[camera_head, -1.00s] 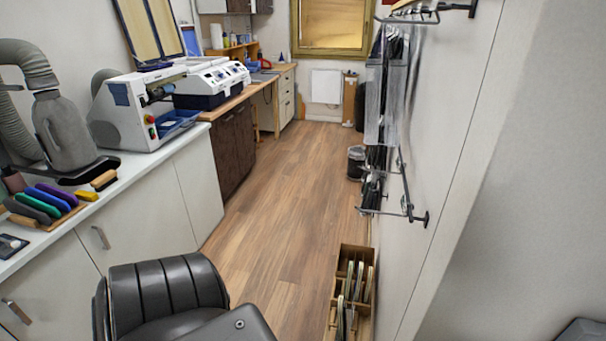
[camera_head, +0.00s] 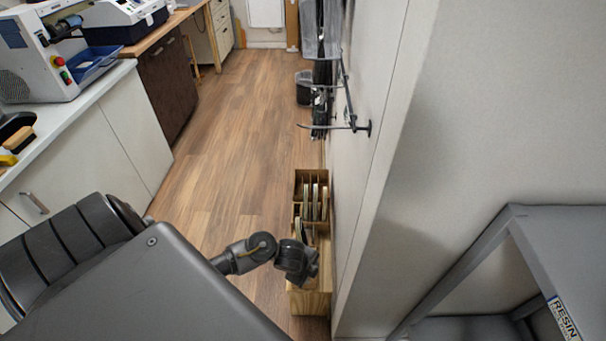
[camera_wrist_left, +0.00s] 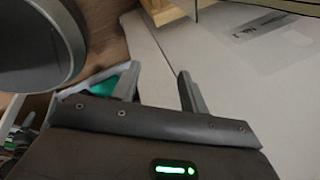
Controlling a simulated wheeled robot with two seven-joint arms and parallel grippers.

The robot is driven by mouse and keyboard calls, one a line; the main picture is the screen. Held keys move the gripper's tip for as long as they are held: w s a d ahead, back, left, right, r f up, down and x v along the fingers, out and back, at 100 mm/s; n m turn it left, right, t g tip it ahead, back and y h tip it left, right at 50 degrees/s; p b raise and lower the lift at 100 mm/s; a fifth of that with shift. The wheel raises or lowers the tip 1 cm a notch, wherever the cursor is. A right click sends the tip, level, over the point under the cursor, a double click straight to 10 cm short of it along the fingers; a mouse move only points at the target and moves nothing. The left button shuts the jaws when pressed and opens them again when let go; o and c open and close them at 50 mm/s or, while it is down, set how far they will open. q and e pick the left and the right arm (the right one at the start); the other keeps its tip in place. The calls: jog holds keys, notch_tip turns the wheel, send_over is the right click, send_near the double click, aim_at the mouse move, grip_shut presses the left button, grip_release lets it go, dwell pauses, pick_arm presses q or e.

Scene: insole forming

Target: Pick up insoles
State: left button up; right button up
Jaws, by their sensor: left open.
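A narrow wooden box (camera_head: 312,303) stands on the floor against the right wall in the head view. Several thin insoles (camera_head: 314,200) stand upright in its slots. One of my jointed arm parts, coming from the left, hangs over the near end of the box and hides some of it. I cannot make out gripper fingers there. In the left wrist view my left gripper (camera_wrist_left: 159,70) is open with nothing between its fingers. A pale flat surface lies beyond the fingers. No insole is clear in that view.
A white counter (camera_head: 85,110) with a grinding machine (camera_head: 45,60) runs along the left. A grey metal rack (camera_head: 540,230) stands at the lower right. A wire holder (camera_head: 345,125) sticks out from the wall. The wooden floor (camera_head: 225,130) is open in the middle.

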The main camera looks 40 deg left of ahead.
pick_arm(q)
jog(key=w+a+r+m+y, duration=0.1)
jog(key=w+a+r+m, duration=0.3)
jog(key=r+m, duration=0.2)
notch_tip(320, 180, up, 4)
jog(key=m+y, duration=0.2)
jog(key=m, duration=0.4)
send_over(298, 223)
jog(key=s, duration=0.2)
jog(key=shift+s+d+r, duration=0.1)
jog(key=shift+d+r, duration=0.05)
jog(key=shift+d, duration=0.2)
jog(key=b+x, duration=0.3)
jog(key=x, duration=0.2)
jog(key=shift+d, duration=0.1)
jog(key=shift+w+f, duration=0.25)
jog(key=shift+f, duration=0.15)
pick_arm(e)
jog(key=f, duration=0.3)
jog(key=shift+s+a+f, duration=0.1)
jog(key=shift+s+f, duration=0.25)
jog(key=shift+f, duration=0.05)
